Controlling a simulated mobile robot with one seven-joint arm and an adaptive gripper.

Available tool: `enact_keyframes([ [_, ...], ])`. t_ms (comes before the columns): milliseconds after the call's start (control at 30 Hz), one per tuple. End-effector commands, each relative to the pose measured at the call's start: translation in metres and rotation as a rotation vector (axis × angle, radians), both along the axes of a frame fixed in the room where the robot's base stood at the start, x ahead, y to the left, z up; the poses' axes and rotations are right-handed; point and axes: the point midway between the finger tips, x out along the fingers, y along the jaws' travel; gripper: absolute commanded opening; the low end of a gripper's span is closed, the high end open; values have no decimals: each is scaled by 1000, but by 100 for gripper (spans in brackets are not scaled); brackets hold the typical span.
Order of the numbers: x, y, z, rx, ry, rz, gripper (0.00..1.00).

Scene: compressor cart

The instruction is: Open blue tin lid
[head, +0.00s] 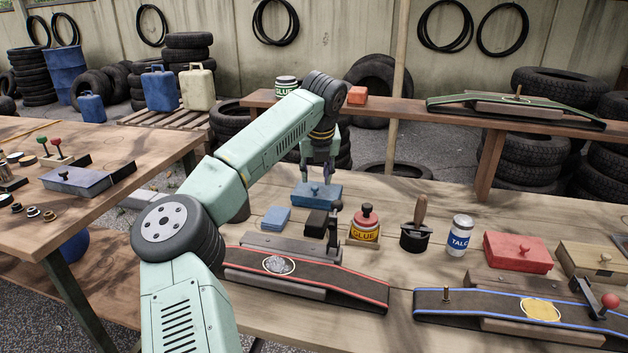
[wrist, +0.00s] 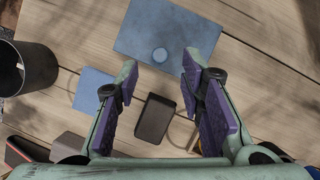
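The blue tin (head: 318,199) sits on the workbench, behind the row of small items, with its lid on. My gripper (head: 319,172) is above the tin, pointing down. The tin (wrist: 168,25) lies just beyond the fingertips, and I cannot tell the exact height gap.
A small blue block (head: 276,218) and a dark block (head: 316,223) lie in front of the tin. The glue pot (head: 365,224), black-based stamp (head: 415,237), talc can (head: 460,236) and red tin (head: 517,252) stand to the right. A raised shelf (head: 430,112) runs behind.

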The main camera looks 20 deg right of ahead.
Motion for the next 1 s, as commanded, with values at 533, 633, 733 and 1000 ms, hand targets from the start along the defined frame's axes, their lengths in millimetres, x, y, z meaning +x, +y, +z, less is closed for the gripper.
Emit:
enact_keyframes([
  [533, 16, -4, -39, -1, 0, -2, 36],
  [633, 16, -4, -39, -1, 0, -2, 36],
  [733, 15, -4, -39, -1, 0, -2, 29],
  [1000, 15, -4, -39, -1, 0, -2, 11],
])
